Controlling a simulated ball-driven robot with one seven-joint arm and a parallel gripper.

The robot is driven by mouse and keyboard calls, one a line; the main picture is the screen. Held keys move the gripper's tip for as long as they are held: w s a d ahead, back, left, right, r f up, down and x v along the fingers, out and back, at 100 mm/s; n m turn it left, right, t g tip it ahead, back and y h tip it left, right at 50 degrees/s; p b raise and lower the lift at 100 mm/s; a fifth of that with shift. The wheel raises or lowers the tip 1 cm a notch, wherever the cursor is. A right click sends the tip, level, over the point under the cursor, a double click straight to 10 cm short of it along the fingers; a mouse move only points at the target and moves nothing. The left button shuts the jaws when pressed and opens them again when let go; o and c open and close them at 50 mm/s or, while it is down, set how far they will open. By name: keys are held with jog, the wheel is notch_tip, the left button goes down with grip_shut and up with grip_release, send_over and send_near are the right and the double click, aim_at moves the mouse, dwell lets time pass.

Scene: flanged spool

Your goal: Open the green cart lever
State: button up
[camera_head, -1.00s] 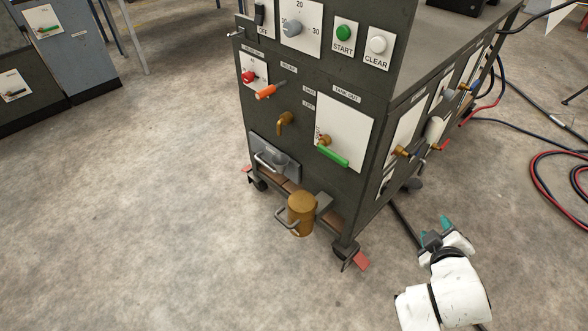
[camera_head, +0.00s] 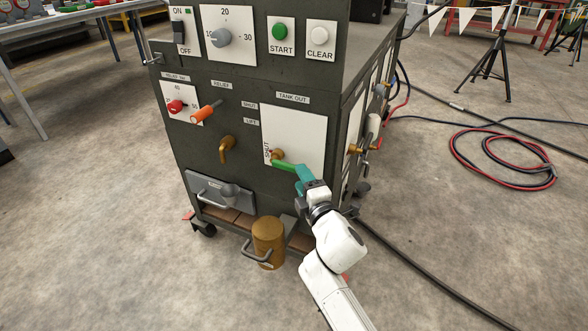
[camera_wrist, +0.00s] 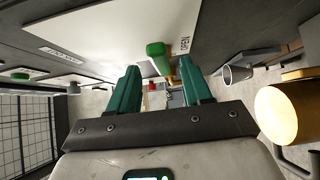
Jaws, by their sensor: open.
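The green cart lever (camera_head: 286,166) sits on the white TANK OUT plate of the dark cart and slants slightly down to the right from its brass valve (camera_head: 277,155). My gripper (camera_head: 300,175) is at the lever's free right end, its teal fingers covering part of it. In the wrist view my gripper (camera_wrist: 158,70) is open, with the two fingers well apart. The green lever (camera_wrist: 156,49) shows just past the fingertips, across the gap between them, with the brass valve behind it. I cannot tell whether a finger touches it.
An orange lever (camera_head: 205,111) and a brass spout (camera_head: 227,148) are on the cart front to the left. A brass canister (camera_head: 268,243) stands low in front of the cart. A black cable (camera_head: 420,265) and a red-black hose coil (camera_head: 515,155) lie on the floor at right.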

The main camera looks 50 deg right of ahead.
jog(key=shift+x, duration=2.45)
jog(key=shift+c, duration=0.4)
grip_shut()
